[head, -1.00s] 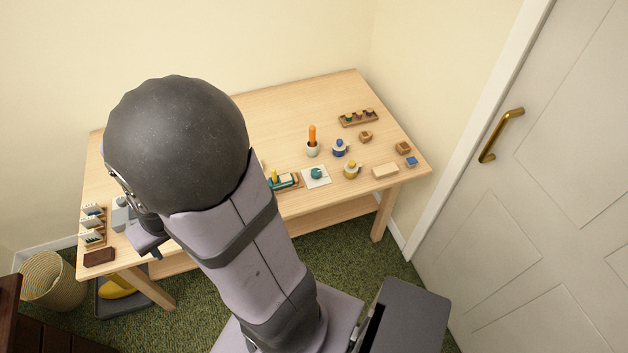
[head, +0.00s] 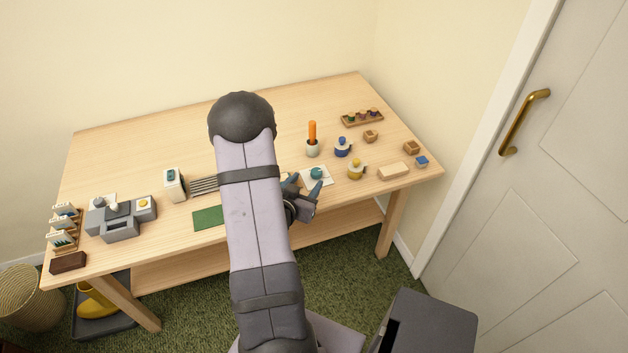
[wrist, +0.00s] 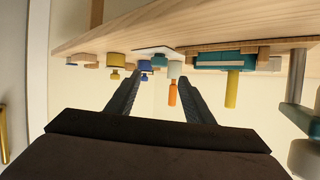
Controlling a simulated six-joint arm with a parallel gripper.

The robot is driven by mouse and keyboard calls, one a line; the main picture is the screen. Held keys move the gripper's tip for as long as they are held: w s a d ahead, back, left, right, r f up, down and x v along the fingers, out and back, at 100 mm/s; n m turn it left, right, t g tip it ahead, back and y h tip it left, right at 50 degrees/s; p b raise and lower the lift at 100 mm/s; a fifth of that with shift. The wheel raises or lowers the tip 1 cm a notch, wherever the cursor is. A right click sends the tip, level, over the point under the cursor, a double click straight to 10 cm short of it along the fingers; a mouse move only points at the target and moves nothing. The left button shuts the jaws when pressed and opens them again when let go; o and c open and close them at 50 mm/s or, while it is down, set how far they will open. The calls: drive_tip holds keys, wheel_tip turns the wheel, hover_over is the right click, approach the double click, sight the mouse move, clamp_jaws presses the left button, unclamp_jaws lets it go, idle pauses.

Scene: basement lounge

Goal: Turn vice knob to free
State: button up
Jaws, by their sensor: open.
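A small round teal piece (head: 316,173) sits on a white square plate (head: 326,181) near the table's front edge. No label is legible, so I cannot tell for certain that it is the vice knob. My gripper (head: 304,185) is open and empty, just in front of this plate in the head view. In the wrist view, my gripper (wrist: 160,80) has its two dark fingers apart. The teal piece (wrist: 158,61) appears between and beyond the fingertips; contact is not visible. A teal block with a yellow post (wrist: 231,88) is beside it, hidden behind my arm in the head view.
A pale wood block (head: 394,172) lies to the right. A grey device (head: 121,221) stands far left. The table's back (head: 180,130) is clear.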

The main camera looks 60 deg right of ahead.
sight(316, 173)
drive_tip(key=shift+s+f, duration=0.2)
drive_tip(key=shift+f, duration=0.05)
drive_tip(key=shift+p+x, duration=0.6)
drive_tip(key=shift+x, duration=3.05)
drive_tip(key=shift+c, duration=0.3)
drive_tip(key=c, duration=1)
